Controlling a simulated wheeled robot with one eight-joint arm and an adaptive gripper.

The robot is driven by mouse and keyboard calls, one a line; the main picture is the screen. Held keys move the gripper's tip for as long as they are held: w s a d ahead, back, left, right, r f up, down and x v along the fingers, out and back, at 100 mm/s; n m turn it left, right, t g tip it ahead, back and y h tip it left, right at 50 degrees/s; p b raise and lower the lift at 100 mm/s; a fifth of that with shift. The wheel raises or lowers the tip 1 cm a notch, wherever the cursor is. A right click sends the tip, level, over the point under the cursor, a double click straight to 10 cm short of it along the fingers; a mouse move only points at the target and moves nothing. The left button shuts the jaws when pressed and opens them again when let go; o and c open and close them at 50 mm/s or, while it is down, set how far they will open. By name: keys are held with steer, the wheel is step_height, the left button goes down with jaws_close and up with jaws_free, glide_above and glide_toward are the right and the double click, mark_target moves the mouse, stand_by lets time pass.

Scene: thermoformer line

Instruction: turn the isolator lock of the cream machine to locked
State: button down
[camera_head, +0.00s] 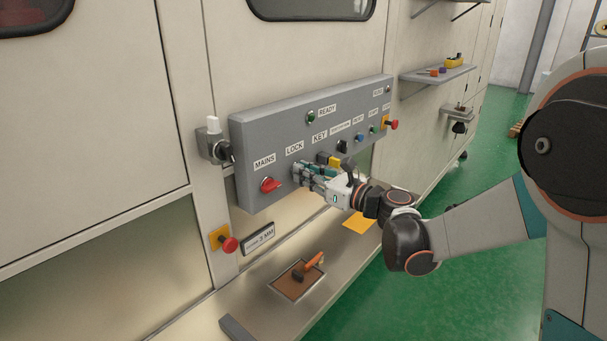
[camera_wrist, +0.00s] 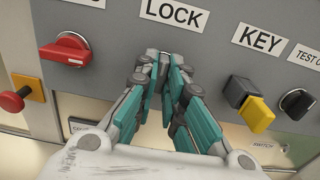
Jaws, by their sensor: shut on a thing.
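The cream machine (camera_head: 90,120) carries a grey control panel (camera_head: 256,130) with a row of labelled controls. My gripper (camera_head: 298,171) is at the panel below the LOCK label (camera_head: 294,148). In the wrist view my gripper (camera_wrist: 163,57) has its teal-padded fingers converging just under the LOCK label (camera_wrist: 174,16), shut on the isolator lock there. The fingers hide the lock almost fully, so its angle cannot be told.
The red MAINS knob (camera_wrist: 66,52) is left of my fingers; a black-and-yellow KEY control (camera_wrist: 258,115) is right. A red push button (camera_head: 229,244) stands out below the panel. An orange-handled tool (camera_head: 308,266) lies on the ledge below. Green floor is open at right.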

steer(key=shift+m, duration=1.5)
steer(key=shift+m+b, duration=0.3)
steer(key=shift+m, duration=1.1)
